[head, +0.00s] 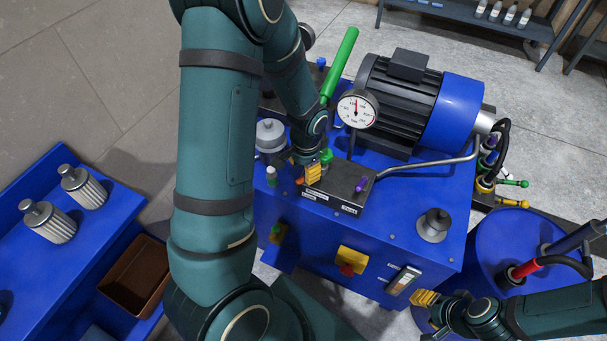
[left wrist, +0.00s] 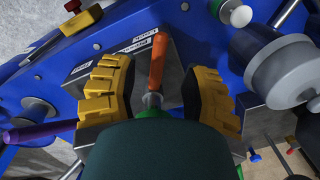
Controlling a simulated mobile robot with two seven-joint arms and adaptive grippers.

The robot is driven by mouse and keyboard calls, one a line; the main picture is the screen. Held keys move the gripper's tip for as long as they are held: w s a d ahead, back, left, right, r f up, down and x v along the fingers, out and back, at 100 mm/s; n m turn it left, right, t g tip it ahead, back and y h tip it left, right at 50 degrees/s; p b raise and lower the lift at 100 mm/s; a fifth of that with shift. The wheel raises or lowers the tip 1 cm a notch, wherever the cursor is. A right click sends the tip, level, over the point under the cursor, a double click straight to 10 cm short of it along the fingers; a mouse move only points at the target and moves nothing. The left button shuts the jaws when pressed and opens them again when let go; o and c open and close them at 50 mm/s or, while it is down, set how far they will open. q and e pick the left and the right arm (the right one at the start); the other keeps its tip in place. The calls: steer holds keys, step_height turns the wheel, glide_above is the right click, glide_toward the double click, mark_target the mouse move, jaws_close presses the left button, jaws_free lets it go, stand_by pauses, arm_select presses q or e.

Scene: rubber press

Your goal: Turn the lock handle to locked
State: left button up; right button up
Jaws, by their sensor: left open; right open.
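An orange lever handle (head: 299,181) sits at the left end of a dark valve block (head: 342,190) on the blue machine. My left gripper (head: 313,172) is at this end of the block, partly hiding the handle. In the left wrist view the orange handle (left wrist: 157,62) stands between my two open yellow fingers (left wrist: 157,85), with gaps on both sides. A purple handle (head: 361,184) is at the block's other end; it also shows in the left wrist view (left wrist: 38,132). My right gripper (head: 426,298) is open and empty, front right.
A long green lever (head: 340,65) and a pressure gauge (head: 357,109) rise behind the block. A motor (head: 415,100) is behind right. A grey knob (head: 434,225) stands on the machine's right. A blue drum (head: 520,250) is at right, filters (head: 82,187) on a blue bench at left.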

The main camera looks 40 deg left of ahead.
arm_select(q)
step_height(320, 180, up, 8)
steer(key=shift+s+d, duration=0.15)
steer(key=shift+d, duration=0.1)
steer(key=shift+f, duration=0.15)
stand_by(0.3)
